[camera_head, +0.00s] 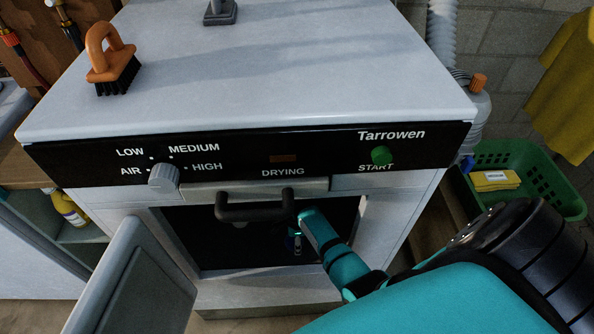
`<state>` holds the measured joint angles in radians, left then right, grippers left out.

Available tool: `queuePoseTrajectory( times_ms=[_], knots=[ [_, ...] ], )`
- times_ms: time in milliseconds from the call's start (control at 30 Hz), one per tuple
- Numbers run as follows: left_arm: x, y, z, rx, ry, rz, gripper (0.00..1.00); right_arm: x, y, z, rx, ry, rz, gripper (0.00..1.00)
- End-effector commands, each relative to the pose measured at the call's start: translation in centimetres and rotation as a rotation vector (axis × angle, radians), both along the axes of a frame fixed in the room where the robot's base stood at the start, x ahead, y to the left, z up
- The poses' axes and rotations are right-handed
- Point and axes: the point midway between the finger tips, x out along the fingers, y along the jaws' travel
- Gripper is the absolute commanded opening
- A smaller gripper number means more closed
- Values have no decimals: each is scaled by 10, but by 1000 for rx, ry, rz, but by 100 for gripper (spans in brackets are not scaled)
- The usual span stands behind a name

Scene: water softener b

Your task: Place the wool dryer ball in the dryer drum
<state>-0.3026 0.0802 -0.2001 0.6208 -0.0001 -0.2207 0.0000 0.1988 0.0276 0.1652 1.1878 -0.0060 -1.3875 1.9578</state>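The dryer (250,70) stands in front of me. Its door (135,280) is swung open to the left, and the dark drum opening (200,240) is exposed. My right arm comes in from the lower right, and its gripper (297,243) is at the opening, partly behind the black bar handle (255,212). The fingers are small and in shadow, so I cannot tell whether they are open or hold anything. I cannot make out the wool dryer ball; a small pale patch inside the opening is too dim to identify. My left gripper is not in view.
An orange-handled brush (112,65) sits on the dryer top. The control panel has a dial (163,178) and a green start button (381,155). A yellow bottle (67,208) stands on the left shelf.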

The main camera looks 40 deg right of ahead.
Motion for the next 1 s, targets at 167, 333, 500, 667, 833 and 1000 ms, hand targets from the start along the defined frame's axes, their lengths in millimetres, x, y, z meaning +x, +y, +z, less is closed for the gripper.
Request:
queuePoseTrajectory(
  times_ms=[167, 333, 500, 667, 833, 1000],
  knots=[
    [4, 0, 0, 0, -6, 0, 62, 0, 0, 0, 0, 0, 0, 77],
    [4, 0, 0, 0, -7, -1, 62, 0, 0, 0, 0, 0, 0, 77],
    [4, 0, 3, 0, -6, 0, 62, 0, 0, 6, -1, -2, 1, 77],
    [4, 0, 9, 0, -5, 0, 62, 1, 1, 31, 1, -4, 0, 77],
    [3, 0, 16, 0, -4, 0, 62, 1, 0, 69, 0, -4, 0, 77],
    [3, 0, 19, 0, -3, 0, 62, 1, 0, 101, 1, -4, -1, 77]
  ],
)
